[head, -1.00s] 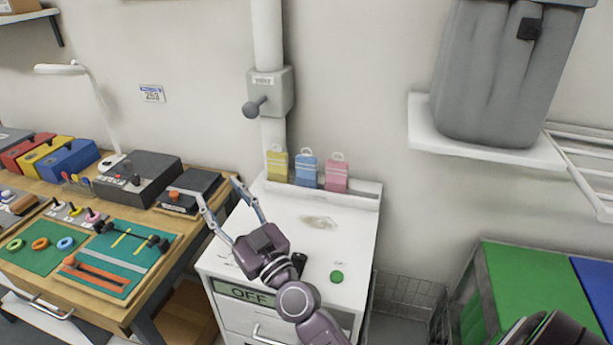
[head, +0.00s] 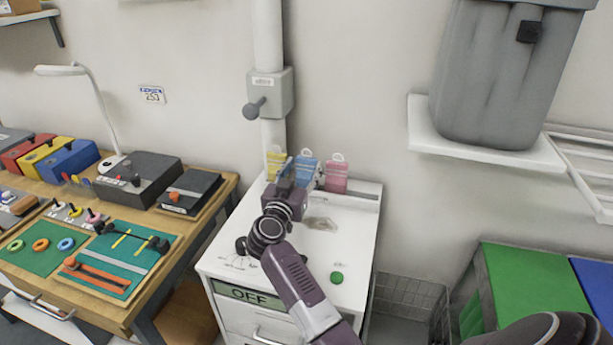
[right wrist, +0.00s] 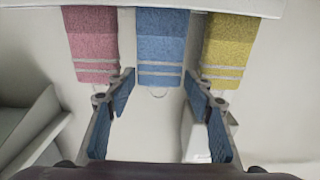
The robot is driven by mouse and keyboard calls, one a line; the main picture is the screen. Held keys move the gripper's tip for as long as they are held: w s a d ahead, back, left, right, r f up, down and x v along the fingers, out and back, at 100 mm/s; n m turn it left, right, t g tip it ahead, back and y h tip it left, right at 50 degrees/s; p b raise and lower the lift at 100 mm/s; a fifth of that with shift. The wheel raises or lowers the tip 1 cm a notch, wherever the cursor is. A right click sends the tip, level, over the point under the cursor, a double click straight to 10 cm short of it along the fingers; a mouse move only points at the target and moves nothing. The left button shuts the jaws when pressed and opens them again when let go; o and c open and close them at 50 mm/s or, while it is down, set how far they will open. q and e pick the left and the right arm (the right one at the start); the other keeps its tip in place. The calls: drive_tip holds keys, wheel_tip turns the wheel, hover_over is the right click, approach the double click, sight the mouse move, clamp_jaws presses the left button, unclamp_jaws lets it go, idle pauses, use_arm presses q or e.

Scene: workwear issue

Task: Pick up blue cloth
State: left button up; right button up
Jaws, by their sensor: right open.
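The blue cloth (head: 308,166) stands in the middle of a row of three, with its hanging loop up, in the white holder at the back of the white cabinet. The yellow cloth (head: 277,160) is on its left and the pink cloth (head: 336,176) on its right. My right gripper (head: 299,172) is open in front of the blue cloth and partly covers it. In the right wrist view, which is upside down, the blue cloth (right wrist: 162,45) lies between the two blue-padded fingers (right wrist: 159,82), near the tips. I see no grip on it. My left gripper is not in view.
The yellow (right wrist: 228,45) and pink (right wrist: 92,42) neighbours are close to the fingertips on either side. The white cabinet top (head: 345,240) carries a green button (head: 337,278). A wooden workbench (head: 185,235) with tools stands left. A grey pipe with a lever box (head: 271,92) rises behind.

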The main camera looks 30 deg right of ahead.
sight(305, 163)
drive_tip(key=x, duration=0.3)
drive_tip(key=shift+w+d, duration=0.2)
drive_tip(key=c, duration=0.7)
drive_tip(key=shift+r, duration=0.15)
